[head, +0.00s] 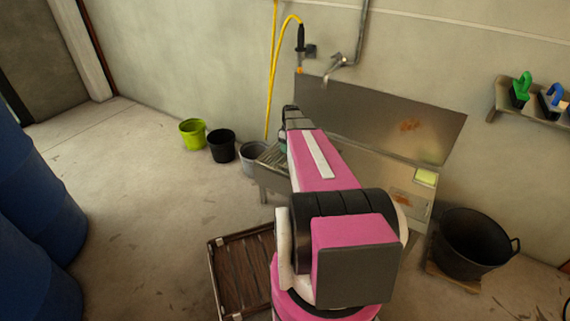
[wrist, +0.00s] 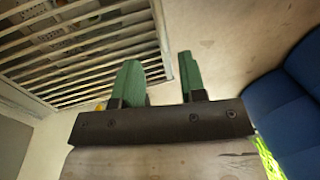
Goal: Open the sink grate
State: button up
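The sink grate (head: 273,158) is a slatted panel over the left end of the metal sink, partly hidden behind my arm in the head view. In the wrist view the grate (wrist: 85,40) fills the upper left, with pale slats and a solid rim. My gripper (wrist: 163,82) has two green fingers, standing apart with a gap between them. The left finger overlaps the slats in the picture and the right one is just past the rim, so the rim's end lies between them. I cannot tell whether either finger touches it. In the head view the fingers are mostly hidden by my arm.
A steel splashback (head: 375,115) and a tap (head: 338,68) are behind the sink. A green bucket (head: 192,133), a black bucket (head: 222,146) and a grey bucket (head: 251,156) stand left. Blue barrels (head: 38,210) are far left. A black tub (head: 470,245) is right. Left floor is clear.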

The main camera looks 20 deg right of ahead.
jog(key=f, duration=0.3)
jog(key=a+f, duration=0.1)
jog(key=f, duration=0.2)
jog(key=s+f, duration=0.1)
jog(key=f, duration=0.2)
jog(key=shift+a+f, duration=0.1)
jog(key=shift+a, duration=0.15)
jog(key=shift+c, duration=0.3)
grip_shut()
